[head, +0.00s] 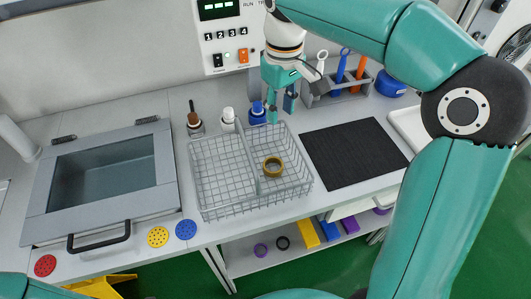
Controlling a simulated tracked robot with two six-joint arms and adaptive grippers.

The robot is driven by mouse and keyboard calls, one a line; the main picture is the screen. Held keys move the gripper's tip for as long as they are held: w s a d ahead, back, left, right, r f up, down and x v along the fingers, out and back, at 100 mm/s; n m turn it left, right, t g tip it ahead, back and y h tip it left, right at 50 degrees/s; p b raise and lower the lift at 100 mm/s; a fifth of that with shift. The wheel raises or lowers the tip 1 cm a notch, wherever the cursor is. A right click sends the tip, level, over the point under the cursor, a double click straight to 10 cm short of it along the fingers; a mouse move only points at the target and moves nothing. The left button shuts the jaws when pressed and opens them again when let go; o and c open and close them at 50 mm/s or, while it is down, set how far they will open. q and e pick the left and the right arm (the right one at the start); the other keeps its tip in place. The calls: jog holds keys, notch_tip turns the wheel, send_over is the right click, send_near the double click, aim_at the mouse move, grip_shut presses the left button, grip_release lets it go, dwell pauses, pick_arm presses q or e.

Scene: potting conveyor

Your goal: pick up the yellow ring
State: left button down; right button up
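The yellow ring (272,167), a dark mustard colour, lies in the right compartment of the wire basket (207,213), close to the divider. My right gripper (281,107) points down above and behind the back edge of that basket, beyond the ring and apart from it. Its two fingers look spread, with nothing seen between them. My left gripper is out of the picture.
A lidded grey box (110,224) stands left of the basket. A black ribbed mat (355,154) lies clear on its right. Small bottles (228,118) line the back edge, and a tool rack (340,95) stands behind the mat. Other rings (261,250) lie on the lower shelf.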

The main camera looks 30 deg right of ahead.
send_over(280, 160)
jog(key=f, duration=0.7)
jog(key=f+b, duration=0.1)
jog(key=f, duration=0.2)
jog(key=shift+w+f, duration=0.2)
jog(key=shift+w, duration=0.2)
jog(key=shift+s+f, duration=0.15)
jog(key=shift+f, duration=1.4)
jog(key=shift+s+f, duration=0.15)
jog(key=shift+f, duration=1.4)
grip_shut()
